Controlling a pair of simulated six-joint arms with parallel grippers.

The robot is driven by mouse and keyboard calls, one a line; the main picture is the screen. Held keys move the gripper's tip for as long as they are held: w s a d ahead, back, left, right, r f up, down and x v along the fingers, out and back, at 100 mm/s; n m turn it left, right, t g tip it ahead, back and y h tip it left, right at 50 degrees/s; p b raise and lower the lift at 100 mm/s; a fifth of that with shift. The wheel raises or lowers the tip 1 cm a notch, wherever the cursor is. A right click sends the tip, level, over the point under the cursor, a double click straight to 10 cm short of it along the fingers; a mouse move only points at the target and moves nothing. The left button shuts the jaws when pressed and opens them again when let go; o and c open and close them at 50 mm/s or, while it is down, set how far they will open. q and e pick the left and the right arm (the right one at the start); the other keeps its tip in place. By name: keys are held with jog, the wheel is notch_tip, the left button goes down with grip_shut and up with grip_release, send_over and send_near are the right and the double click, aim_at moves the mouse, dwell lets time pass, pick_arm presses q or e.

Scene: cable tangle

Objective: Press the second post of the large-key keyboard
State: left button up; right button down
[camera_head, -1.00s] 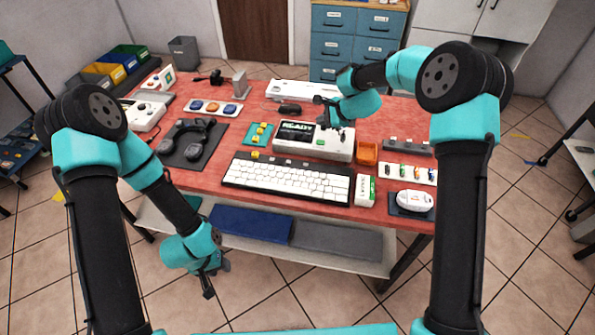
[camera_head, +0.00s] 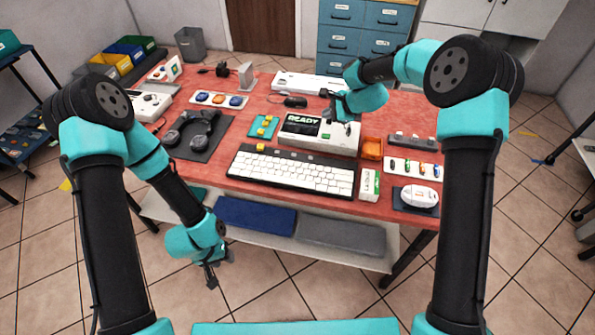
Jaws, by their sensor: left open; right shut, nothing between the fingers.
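The black keyboard (camera_head: 290,174) with large white keys lies along the front of the red table. A yellow block (camera_head: 260,147) stands at the left end of its rear edge, and small dark posts seem to run along that edge to the right. They are too small to tell apart well. My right gripper (camera_head: 347,117) is shut and empty over the white console (camera_head: 342,142), behind the keyboard and apart from it. Its fingertips are small and partly hidden. My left gripper (camera_head: 213,280) is open and empty, hanging low in front of the table, well below the keyboard.
The console with its READY screen (camera_head: 303,124) stands directly behind the keyboard. A teal pad with yellow keys (camera_head: 264,126) is behind its left part. An orange box (camera_head: 372,147), a white-green box (camera_head: 369,184) and a white mouse (camera_head: 419,196) are at the right.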

pick_arm(q)
jog(key=shift+c, duration=0.2)
grip_shut()
dwell(1.4)
